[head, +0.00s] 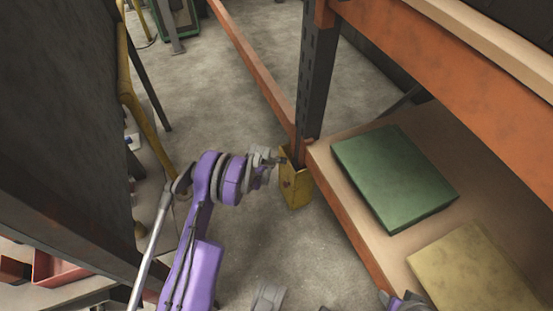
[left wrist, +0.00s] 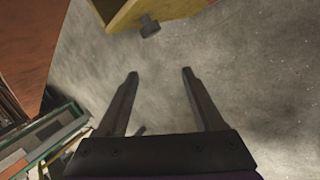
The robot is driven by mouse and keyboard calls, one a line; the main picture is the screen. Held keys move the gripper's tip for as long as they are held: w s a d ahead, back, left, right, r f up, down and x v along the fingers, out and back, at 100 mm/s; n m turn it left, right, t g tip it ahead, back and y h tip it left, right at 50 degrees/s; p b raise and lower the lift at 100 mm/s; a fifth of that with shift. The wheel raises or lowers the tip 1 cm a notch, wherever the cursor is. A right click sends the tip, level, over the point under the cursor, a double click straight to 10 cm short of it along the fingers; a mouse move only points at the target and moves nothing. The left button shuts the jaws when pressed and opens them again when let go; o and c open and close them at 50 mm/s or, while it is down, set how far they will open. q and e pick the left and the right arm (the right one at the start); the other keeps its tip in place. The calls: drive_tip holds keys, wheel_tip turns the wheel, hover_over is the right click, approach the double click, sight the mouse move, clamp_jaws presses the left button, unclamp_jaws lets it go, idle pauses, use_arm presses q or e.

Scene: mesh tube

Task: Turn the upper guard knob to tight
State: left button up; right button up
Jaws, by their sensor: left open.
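The yellow guard (head: 297,190) stands on the floor around the foot of the dark rack upright. Its yellow edge also shows at the top of the left wrist view (left wrist: 170,10). One dark knob (left wrist: 149,27) sticks out from it there; I cannot tell whether it is the upper one or how tight it is. My left gripper (head: 281,160) is beside the top of the guard in the head view. In the left wrist view its two fingers (left wrist: 160,73) are apart and empty, with the knob beyond their tips and not between them.
An orange-edged shelf (head: 345,213) on the right holds a green box (head: 393,176) and a tan box (head: 474,274). A dark panel (head: 65,130) stands at the left.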

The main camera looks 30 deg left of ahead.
use_arm(q)
wheel_tip(320, 180, up, 3)
drive_tip(key=w+d+n+h, duration=0.1)
drive_tip(key=d+n+h, duration=0.1)
drive_tip(key=n, duration=0.3)
drive_tip(key=x, duration=0.3)
drive_tip(key=b+x, duration=0.1)
drive_tip(key=x, duration=0.2)
drive_tip(key=b+x, duration=0.1)
drive_tip(key=x, duration=0.3)
drive_tip(key=shift+w+d, duration=0.15)
drive_tip(key=shift+d, duration=0.15)
clamp_jaws()
